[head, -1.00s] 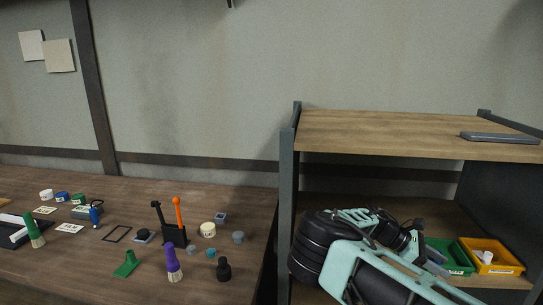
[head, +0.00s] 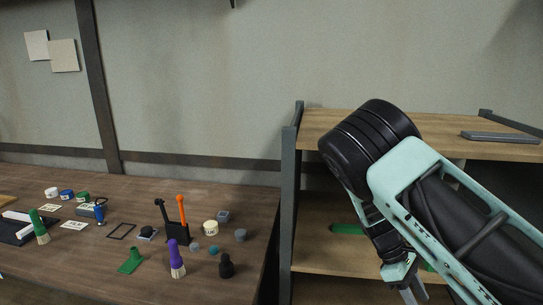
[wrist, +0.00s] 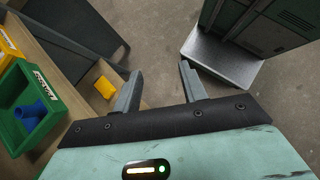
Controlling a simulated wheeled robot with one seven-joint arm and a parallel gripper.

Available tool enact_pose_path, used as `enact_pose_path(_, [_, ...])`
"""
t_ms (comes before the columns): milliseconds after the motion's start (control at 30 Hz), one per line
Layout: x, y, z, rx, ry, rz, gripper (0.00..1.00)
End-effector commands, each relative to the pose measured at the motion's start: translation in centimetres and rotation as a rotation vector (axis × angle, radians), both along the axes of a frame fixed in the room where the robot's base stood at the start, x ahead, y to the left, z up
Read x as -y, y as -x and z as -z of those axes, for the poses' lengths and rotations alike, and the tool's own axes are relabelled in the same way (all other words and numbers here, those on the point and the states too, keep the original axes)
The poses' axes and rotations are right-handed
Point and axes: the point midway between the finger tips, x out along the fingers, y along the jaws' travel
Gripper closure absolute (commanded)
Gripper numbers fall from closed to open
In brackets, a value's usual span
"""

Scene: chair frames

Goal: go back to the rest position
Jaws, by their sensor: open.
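My gripper (wrist: 160,88) is open in the wrist view, with nothing between its two grey fingers. Below the fingers lies the floor, with shelf and cabinet parts to the sides. In the head view my arm rises in front of the shelf unit (head: 287,215), and its lower end points down and right. The fingers are mostly hidden or cut off at the bottom of that view.
The wrist view shows a green bin (wrist: 35,108) holding a blue part (wrist: 31,116), a yellow block (wrist: 104,87) and a metal cabinet (wrist: 265,25). In the head view, a workbench (head: 75,255) with brushes and small jars stands left. A grey bar (head: 499,137) lies on the top shelf.

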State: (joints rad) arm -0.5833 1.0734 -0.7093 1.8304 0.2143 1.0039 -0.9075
Motion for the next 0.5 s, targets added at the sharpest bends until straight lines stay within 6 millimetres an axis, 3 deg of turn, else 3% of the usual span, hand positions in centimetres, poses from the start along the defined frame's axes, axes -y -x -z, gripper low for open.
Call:
enact_pose_path(33, [-2.3,0.8,-0.7,0.031,-0.056,0.027,0.58])
enact_pose_path(200, [-9.3,3.5,-3.4,0.118,-0.195,0.095,0.58])
enact_pose_path(500, [-19.3,10.1,-11.3,0.279,-0.383,0.129,0.58])
